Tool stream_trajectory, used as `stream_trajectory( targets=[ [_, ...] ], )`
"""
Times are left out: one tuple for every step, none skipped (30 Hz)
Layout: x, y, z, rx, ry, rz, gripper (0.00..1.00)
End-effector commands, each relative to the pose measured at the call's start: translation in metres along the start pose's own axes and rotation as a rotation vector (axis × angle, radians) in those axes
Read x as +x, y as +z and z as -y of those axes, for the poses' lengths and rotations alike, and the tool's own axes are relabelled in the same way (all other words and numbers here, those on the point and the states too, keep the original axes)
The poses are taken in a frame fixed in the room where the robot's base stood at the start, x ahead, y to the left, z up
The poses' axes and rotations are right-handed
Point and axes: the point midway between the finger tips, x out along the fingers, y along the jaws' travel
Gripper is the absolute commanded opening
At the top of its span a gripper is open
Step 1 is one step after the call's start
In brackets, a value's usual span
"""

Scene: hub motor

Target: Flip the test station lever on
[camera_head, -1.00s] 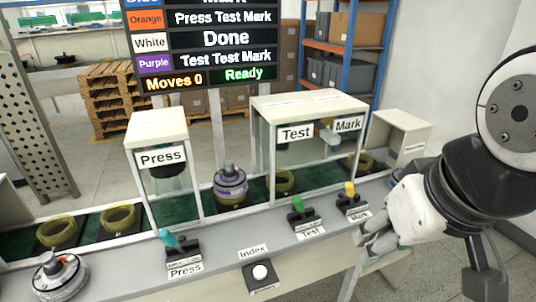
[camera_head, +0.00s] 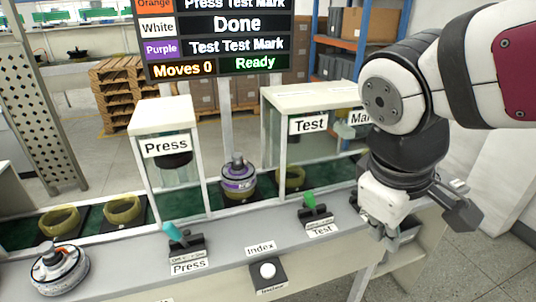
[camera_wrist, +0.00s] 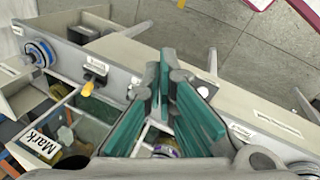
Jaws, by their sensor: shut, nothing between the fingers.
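The green test station lever (camera_head: 309,201) stands on its black base above the "Test" label, on the grey front ledge of the line. It leans a little toward the back. My gripper (camera_head: 390,238) is shut and empty, pointing down to the right of this lever and apart from it. Its teal fingers also show in the wrist view (camera_wrist: 168,68). I cannot make out the green lever in the wrist view. The test station (camera_head: 308,125) is the glass-sided box behind the lever.
The yellow mark lever (camera_wrist: 88,87) shows in the wrist view; my arm hides it in the head view. The teal press lever (camera_head: 173,230) and the white index button (camera_head: 267,270) stand to the left. A purple-banded motor (camera_head: 238,180) sits between the stations.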

Motion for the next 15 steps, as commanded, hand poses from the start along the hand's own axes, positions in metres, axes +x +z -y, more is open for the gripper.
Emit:
stream_trajectory(
  targets=[
    [0.015,-0.013,0.000,-0.092,0.021,0.042,0.00],
    [0.021,-0.019,-0.002,-0.144,0.035,0.064,0.00],
    [0.028,-0.026,-0.003,-0.213,0.055,0.095,0.00],
    [0.034,-0.032,-0.004,-0.266,0.070,0.116,0.00],
    [0.039,-0.039,-0.005,-0.317,0.085,0.138,0.00],
    [0.046,-0.047,-0.006,-0.387,0.105,0.168,0.00],
    [0.051,-0.054,-0.006,-0.439,0.120,0.188,0.00],
    [0.056,-0.061,-0.006,-0.491,0.136,0.210,0.00],
    [0.064,-0.071,-0.006,-0.561,0.156,0.238,0.00],
    [0.069,-0.079,-0.006,-0.611,0.172,0.258,0.00],
    [0.074,-0.086,-0.005,-0.663,0.188,0.278,0.00],
    [0.082,-0.097,-0.004,-0.731,0.209,0.306,0.00],
    [0.087,-0.105,-0.003,-0.784,0.226,0.325,0.00],
    [0.092,-0.114,-0.002,-0.834,0.243,0.346,0.00],
    [0.099,-0.125,0.001,-0.903,0.266,0.372,0.00]
  ],
)
